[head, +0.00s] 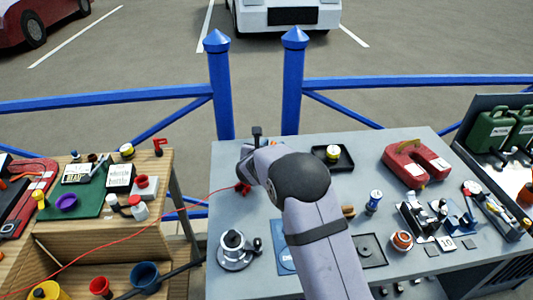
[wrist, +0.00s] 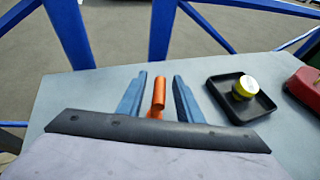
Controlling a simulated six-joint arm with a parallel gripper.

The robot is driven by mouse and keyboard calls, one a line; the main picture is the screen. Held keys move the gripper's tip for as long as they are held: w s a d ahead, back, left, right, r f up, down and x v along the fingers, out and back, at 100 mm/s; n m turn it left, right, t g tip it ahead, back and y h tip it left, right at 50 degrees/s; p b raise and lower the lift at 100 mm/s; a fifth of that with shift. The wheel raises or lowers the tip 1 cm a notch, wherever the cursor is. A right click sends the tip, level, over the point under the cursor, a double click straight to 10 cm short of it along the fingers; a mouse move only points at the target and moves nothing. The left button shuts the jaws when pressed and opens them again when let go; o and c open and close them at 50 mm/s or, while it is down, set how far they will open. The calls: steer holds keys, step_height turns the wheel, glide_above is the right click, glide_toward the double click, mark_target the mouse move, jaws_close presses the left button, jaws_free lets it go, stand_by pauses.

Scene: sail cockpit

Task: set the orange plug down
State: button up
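The orange plug (wrist: 159,92) shows in the wrist view between the two blue fingers of my gripper (wrist: 158,90). A gap shows on each side of the plug, so the fingers look open around it and apart from it. The plug's lower end is partly hidden by my gripper's dark front edge, and I cannot tell exactly how it meets the grey table (wrist: 95,85).
A black tray (wrist: 218,88) holding a yellow-topped round piece (wrist: 245,87) lies right of my gripper. A red horseshoe-shaped object (head: 416,164) is farther right. A thin red cable (head: 110,252) runs from the left to near my gripper. Blue railing (head: 222,95) stands behind.

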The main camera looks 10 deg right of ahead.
steer(key=b+v, duration=0.1)
steer(key=v, duration=0.8)
steer(key=shift+b, duration=0.3)
